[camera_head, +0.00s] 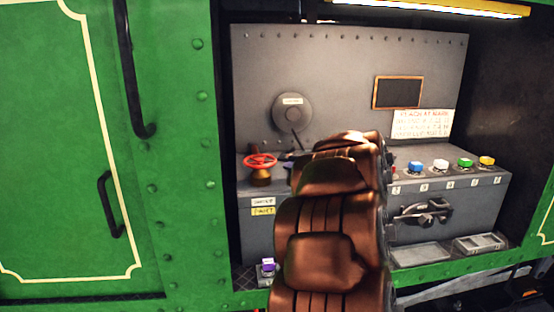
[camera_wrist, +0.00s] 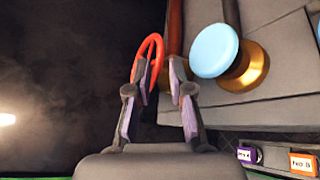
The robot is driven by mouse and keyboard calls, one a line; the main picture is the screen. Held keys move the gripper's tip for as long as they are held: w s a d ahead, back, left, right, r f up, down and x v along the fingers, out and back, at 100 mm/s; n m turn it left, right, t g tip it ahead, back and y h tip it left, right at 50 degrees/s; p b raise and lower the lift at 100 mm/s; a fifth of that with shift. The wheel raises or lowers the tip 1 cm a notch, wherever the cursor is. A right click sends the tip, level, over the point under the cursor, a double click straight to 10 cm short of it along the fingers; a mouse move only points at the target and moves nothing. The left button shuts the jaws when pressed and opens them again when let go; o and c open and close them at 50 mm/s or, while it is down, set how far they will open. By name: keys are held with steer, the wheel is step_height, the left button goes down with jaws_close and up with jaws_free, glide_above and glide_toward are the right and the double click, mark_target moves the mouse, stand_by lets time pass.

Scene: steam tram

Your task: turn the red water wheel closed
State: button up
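The red water wheel (camera_head: 260,160) sits on a brass base on the grey console, left of my arm in the head view. In the wrist view the red wheel (camera_wrist: 153,46) shows edge-on just beyond my fingertips, partly overlapped by them. My gripper (camera_wrist: 158,82) is open, with a gap between its two fingers and nothing held. I cannot tell whether a finger touches the rim. In the head view my copper arm hides most of my gripper.
A light blue round knob (camera_wrist: 214,50) on a brass base stands close right of my fingers. Several coloured buttons, including a blue one (camera_head: 415,167), line the console's right side. A round grey dial (camera_head: 292,112) is on the back panel. A green wall (camera_head: 170,150) borders the left.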

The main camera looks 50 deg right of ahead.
mark_target(260, 161)
steer(key=shift+p+x, duration=0.6)
steer(key=shift+x, duration=2)
jaws_close()
